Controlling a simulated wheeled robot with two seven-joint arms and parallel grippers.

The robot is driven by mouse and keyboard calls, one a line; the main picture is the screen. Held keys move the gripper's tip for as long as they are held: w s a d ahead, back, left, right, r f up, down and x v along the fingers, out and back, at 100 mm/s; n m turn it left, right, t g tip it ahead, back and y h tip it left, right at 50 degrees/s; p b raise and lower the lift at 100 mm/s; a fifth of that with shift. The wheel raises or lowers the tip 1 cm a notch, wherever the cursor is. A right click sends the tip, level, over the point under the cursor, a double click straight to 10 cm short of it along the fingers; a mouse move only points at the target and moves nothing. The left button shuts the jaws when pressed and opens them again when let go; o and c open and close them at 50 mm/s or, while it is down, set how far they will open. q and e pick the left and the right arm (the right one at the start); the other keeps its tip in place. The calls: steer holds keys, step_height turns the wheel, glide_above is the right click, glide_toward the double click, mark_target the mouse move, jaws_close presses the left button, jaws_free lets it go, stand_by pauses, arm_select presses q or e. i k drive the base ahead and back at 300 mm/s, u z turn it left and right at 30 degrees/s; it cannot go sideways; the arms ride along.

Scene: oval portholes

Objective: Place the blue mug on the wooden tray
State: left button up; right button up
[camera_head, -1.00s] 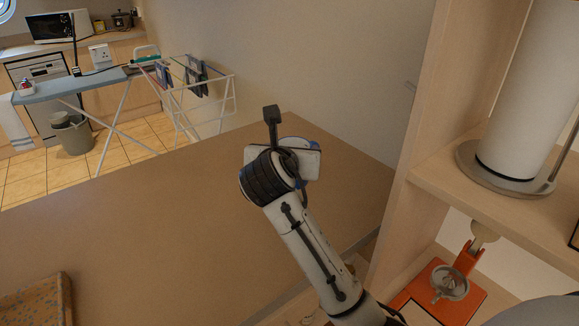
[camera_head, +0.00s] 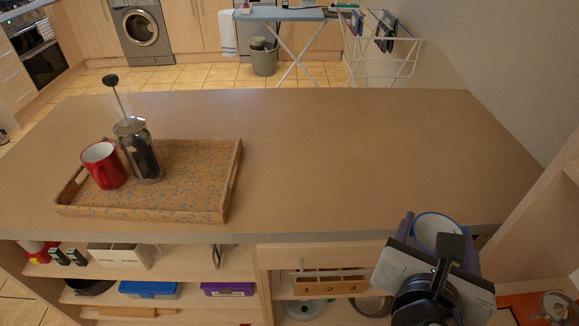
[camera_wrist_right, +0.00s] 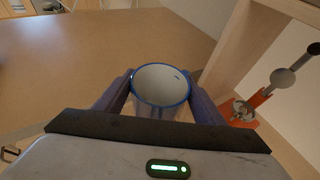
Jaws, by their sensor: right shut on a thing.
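The blue mug, white inside with a blue rim, shows in the head view (camera_head: 438,229) at the lower right, in front of the counter's edge. In the wrist view the mug (camera_wrist_right: 161,86) sits upright between the fingers of my right gripper (camera_wrist_right: 160,95), which is shut on it. My right gripper also shows in the head view (camera_head: 440,240), where its body partly hides the mug. The wooden tray (camera_head: 200,205) lies on the counter at the left, well apart from the mug. My left gripper is in neither view.
A red mug (camera_head: 104,166) and a French press (camera_head: 139,150) stand on the tray's left half; its right half is bare. The counter (camera_head: 330,160) between tray and gripper is clear. A shelf unit (camera_head: 545,215) stands at the right. Shelves with boxes lie below the counter.

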mark_target(204, 189)
steer(key=z, duration=0.05)
steer(key=k, duration=0.1)
steer(key=z, duration=3.15)
steer(key=k, duration=1.45)
steer(key=u, duration=2.25)
steer(key=i, duration=0.5)
steer(key=z, duration=0.05)
